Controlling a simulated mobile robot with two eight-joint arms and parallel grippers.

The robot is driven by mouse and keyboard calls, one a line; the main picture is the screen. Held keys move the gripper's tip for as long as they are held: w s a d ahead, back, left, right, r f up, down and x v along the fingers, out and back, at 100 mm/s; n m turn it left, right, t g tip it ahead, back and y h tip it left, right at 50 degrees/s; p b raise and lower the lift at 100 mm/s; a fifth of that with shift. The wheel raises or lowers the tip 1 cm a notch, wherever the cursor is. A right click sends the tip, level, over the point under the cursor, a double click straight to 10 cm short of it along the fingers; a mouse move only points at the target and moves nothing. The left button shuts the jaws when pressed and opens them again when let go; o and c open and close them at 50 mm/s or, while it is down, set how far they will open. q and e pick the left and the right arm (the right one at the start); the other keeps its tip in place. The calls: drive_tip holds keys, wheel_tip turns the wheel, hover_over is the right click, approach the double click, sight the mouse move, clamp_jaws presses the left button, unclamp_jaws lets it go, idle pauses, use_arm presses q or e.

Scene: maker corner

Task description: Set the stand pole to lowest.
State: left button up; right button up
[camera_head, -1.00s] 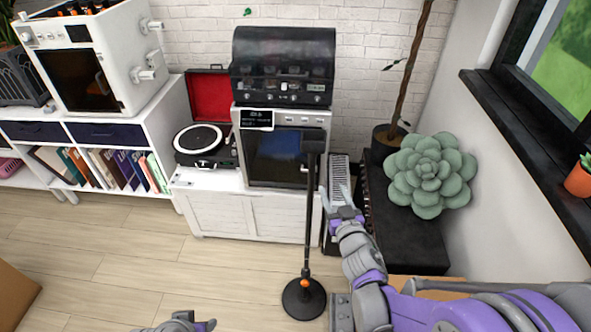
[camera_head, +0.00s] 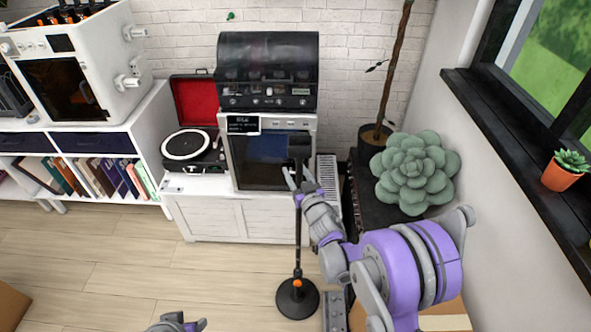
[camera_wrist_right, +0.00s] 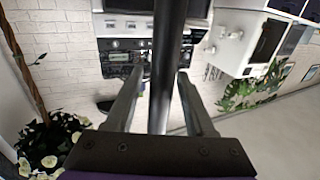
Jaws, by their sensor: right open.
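The stand has a thin black upright pole (camera_head: 298,240), a round black base (camera_head: 297,299) on the floor, an orange piece (camera_head: 297,283) just above the base and a dark head (camera_head: 299,145) on top. My right gripper (camera_head: 299,181) is at the upper pole, a little below the head. In the right wrist view the dark pole (camera_wrist_right: 166,55) runs between the fingers of my right gripper (camera_wrist_right: 160,76), which are apart on either side of it. My left gripper (camera_head: 180,323) shows only partly at the bottom edge; its fingers are unclear.
Behind the stand is a white cabinet (camera_head: 212,217) with an oven (camera_head: 262,153) and a record player (camera_head: 191,145). A large green succulent (camera_head: 415,172) stands on a dark box at right. Wooden floor (camera_head: 150,255) left of the stand is clear.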

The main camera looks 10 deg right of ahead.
drive_tip(key=shift+w, duration=0.1)
clamp_jaws()
idle(1.4)
